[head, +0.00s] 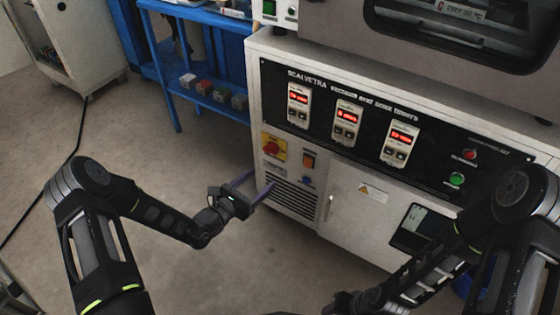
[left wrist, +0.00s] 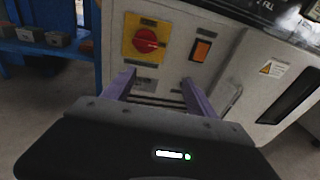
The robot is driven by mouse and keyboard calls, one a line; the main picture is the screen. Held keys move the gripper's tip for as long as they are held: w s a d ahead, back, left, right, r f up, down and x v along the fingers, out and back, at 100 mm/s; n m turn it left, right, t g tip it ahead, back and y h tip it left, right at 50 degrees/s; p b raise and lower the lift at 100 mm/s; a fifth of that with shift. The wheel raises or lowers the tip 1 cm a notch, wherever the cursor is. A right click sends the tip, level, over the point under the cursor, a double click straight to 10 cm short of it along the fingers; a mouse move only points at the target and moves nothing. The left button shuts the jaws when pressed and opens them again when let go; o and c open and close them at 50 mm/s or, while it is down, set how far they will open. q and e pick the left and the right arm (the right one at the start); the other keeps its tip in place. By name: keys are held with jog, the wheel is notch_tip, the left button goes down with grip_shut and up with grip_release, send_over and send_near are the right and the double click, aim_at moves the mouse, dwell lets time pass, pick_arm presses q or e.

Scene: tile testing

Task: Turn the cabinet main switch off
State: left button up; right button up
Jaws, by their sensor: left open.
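The main switch is a red rotary knob on a yellow plate (head: 273,147) on the cabinet's lower front, left side. In the left wrist view the red knob (left wrist: 146,41) sits ahead of the fingers, its grip tilted slightly off horizontal. My left gripper (head: 256,188) is open and empty, below and to the left of the switch in the head view. Its two purple fingers also show in the left wrist view (left wrist: 155,84), apart from the knob. The cabinet (head: 345,190) is grey-white.
An orange rocker switch (head: 308,160) is right of the main switch, with a blue button (head: 306,181) and vent slots (head: 290,199) below. A panel with three red displays (head: 346,117) is above. A blue shelf (head: 205,95) stands left; floor in front is clear.

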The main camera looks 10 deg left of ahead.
aim_at(269, 152)
pick_arm(q)
jog(key=shift+w+a+r+n+t+y, duration=0.25)
jog(key=shift+w+a+r+t, duration=0.15)
jog(key=shift+a+r, duration=0.25)
jog(key=shift+w+a+r+n+t+y, duration=0.25)
jog(key=shift+a+r+t, duration=0.25)
jog(key=shift+a+r, duration=0.1)
jog(key=b+x, duration=0.2)
jog(key=x, duration=0.5)
jog(key=shift+w+d+b, duration=0.15)
jog(key=shift+w+b, duration=0.15)
jog(key=shift+w, duration=0.05)
jog(key=shift+c, duration=0.4)
